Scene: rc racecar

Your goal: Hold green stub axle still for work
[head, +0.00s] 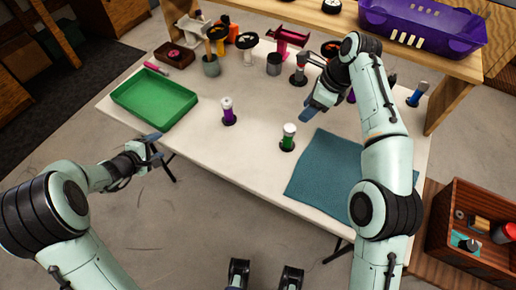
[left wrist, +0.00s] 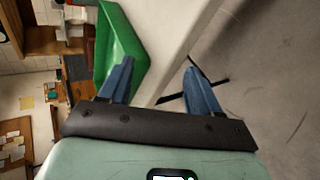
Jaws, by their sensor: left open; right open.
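The green stub axle (head: 288,138) appears to be the small upright piece with green and white parts on a round black base, near the middle of the white table (head: 243,160). My left gripper (head: 153,145) is open and empty off the table's left front edge, well left of the axle. Its blue fingers stand apart in the left wrist view (left wrist: 160,85), with nothing between them. My right gripper (head: 311,110) is above the table, behind and right of the axle, apart from it. It is open, though its fingers overlap in the head view.
A purple-and-white piece (head: 227,112) stands on a black base left of the axle. A green tray (head: 155,99) is at the table's left, a teal mat (head: 324,168) at the right. Several parts line the back. A raised shelf holds a purple basket (head: 422,22).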

